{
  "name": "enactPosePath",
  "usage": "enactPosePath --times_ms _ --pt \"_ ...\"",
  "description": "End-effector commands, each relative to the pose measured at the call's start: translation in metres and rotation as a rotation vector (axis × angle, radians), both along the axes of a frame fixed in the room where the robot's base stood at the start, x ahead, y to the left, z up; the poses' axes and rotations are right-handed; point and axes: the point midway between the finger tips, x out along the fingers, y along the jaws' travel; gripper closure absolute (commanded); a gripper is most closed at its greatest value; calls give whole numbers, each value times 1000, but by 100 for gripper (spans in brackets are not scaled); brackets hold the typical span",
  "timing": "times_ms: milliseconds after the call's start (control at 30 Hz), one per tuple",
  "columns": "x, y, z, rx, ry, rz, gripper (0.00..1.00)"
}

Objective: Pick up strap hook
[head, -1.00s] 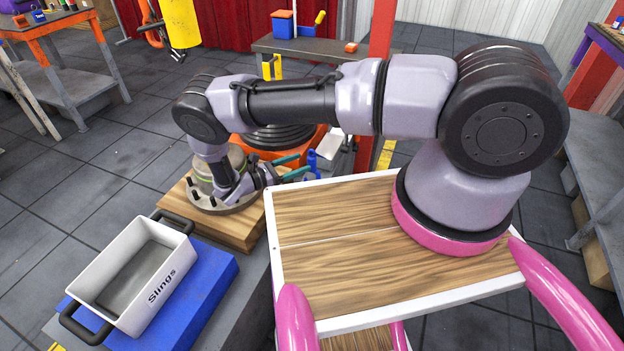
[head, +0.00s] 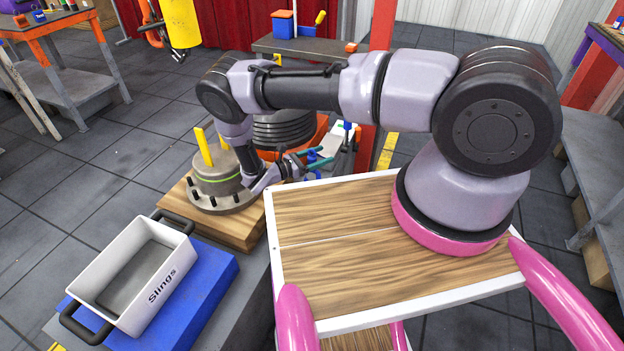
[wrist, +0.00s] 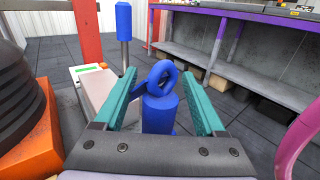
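A blue piece with a loop at its top and a thick round body (wrist: 160,115) is the only hook-like thing I make out; I cannot tell for sure that it is the strap hook. In the wrist view it stands between the teal fingers of my gripper (wrist: 161,100), with a gap visible on its right side. Whether the left finger touches it is unclear. In the head view my gripper (head: 316,158) is open beside the stand, and a bit of blue (head: 313,175) shows just below the fingers.
A blue post (wrist: 124,22) stands behind on the left. A hub with yellow straps (head: 219,186) sits on a wooden block (head: 240,232). Black stacked rings on an orange base (wrist: 50,135) are close on the left. A white "Slings" bin (head: 165,285) stands on a blue mat.

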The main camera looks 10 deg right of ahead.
Motion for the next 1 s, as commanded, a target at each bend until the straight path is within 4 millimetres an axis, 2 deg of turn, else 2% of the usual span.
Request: enactPosePath --times_ms 33,167,1000 --pt "0 0 0 0 0 0 49" --pt "0 0 0 0 0 0 99" --pt "0 0 0 0 0 0 100"
